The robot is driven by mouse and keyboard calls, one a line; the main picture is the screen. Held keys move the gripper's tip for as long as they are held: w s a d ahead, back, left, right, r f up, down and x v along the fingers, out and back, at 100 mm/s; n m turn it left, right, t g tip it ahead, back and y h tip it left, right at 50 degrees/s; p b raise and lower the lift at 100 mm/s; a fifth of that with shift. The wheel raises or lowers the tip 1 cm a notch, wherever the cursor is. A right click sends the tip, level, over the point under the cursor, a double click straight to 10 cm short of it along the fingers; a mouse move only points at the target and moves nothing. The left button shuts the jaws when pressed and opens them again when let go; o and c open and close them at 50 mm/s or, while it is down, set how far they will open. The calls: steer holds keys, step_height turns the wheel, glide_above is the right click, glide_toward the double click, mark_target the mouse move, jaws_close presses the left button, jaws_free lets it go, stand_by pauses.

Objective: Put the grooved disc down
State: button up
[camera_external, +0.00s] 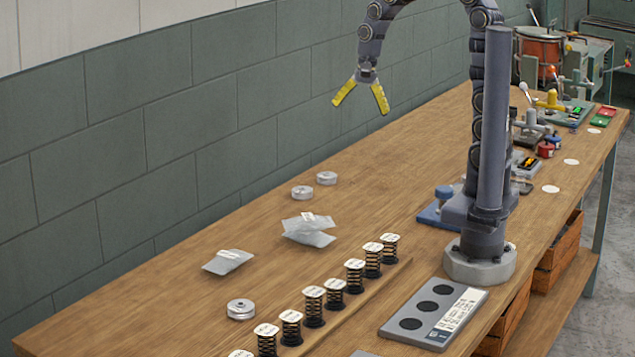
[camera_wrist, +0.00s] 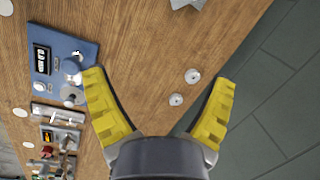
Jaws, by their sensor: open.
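My gripper (camera_external: 361,106) is high above the bench near the wall, its two yellow fingers spread wide with nothing between them. It also shows open and empty in the wrist view (camera_wrist: 160,78). Two small silver discs, a nearer one (camera_external: 302,192) and a farther one (camera_external: 327,177), lie flat and apart on the bench below. In the wrist view two discs (camera_wrist: 192,76) (camera_wrist: 176,99) lie on the wood between the fingers' lines, well below them. A third silver disc (camera_external: 241,309) lies nearer the front, by the springs. I cannot tell which disc is grooved.
Clear bags (camera_external: 308,229) and another bag (camera_external: 228,261) lie on the bench (camera_external: 150,310). A row of capped springs (camera_external: 314,306) stands beside a grey tray (camera_external: 433,314). A blue-based device (camera_wrist: 80,48) is left in the wrist view. Bare wood surrounds the two discs.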

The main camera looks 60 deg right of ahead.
steer(key=s+a+r+n+g, duration=0.1)
steer(key=s+n, duration=0.6)
steer(key=s, duration=0.3)
steer(key=s+a+r+n+g+h, duration=0.1)
steer(key=s+a+n, duration=0.1)
steer(key=s+n, duration=0.4)
steer(key=s, duration=0.5)
steer(key=shift+n+g+h, duration=0.3)
steer(key=shift+n, duration=0.1)
